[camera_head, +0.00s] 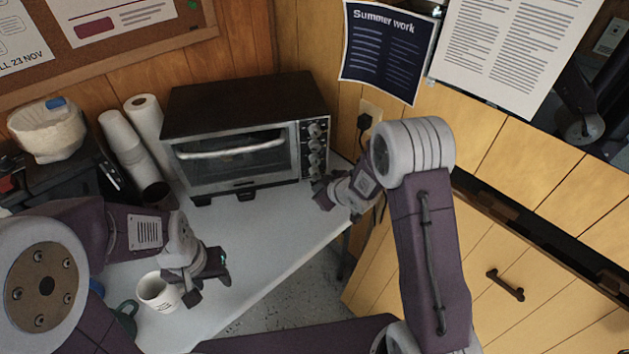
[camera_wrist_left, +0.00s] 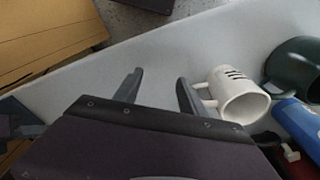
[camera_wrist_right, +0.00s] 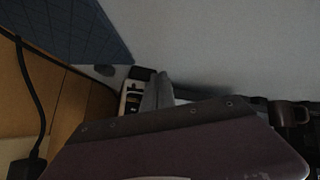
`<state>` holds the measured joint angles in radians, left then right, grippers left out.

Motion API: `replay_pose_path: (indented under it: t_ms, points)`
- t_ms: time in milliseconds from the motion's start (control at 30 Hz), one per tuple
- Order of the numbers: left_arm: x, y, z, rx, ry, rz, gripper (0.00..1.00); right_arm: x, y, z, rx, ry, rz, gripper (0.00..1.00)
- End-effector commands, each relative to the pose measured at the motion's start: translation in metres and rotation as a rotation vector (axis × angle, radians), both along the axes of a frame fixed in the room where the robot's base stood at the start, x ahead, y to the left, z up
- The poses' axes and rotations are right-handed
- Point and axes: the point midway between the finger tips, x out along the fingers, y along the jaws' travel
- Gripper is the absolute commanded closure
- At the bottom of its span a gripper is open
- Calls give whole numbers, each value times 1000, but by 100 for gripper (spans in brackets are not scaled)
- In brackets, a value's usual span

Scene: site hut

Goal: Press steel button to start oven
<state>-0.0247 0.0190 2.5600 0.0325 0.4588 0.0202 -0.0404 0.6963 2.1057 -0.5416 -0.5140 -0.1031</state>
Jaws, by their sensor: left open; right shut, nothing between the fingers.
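The toaster oven (camera_head: 240,135), black on top with a steel-framed glass door, stands on the white table against the wood wall. Its control panel (camera_head: 313,135) on the right side carries several round knobs. I cannot make out the steel button; the panel's lower end is partly covered by my right gripper. My right gripper (camera_head: 319,191) is shut and empty, close in front of the panel's lower end; whether it touches is unclear. Its fingers also show in the right wrist view (camera_wrist_right: 158,92). My left gripper (camera_head: 208,280) is open and empty above the table, beside the white mug (camera_head: 158,291).
The white table (camera_head: 262,240) is clear in front of the oven. A dark green mug (camera_head: 125,318) is at the lower left. Stacked cups (camera_head: 122,138) and a paper roll (camera_head: 145,117) stand left of the oven. A plugged-in socket (camera_head: 369,118) is on the right wall.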

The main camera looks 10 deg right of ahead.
Motion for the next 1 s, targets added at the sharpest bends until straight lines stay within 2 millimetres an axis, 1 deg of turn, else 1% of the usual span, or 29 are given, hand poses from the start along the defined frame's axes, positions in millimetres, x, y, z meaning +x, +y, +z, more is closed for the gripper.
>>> replay_pose_path:
  t_ms: [700, 1000]
  points:
    - [0, 0, 0, 0, 0, 0, 52, 0, 0, 0, 0, 0, 0, 100]
    - [0, 0, 6, 0, 0, 0, 52, 8, 1, 0, 0, 1, -1, 100]
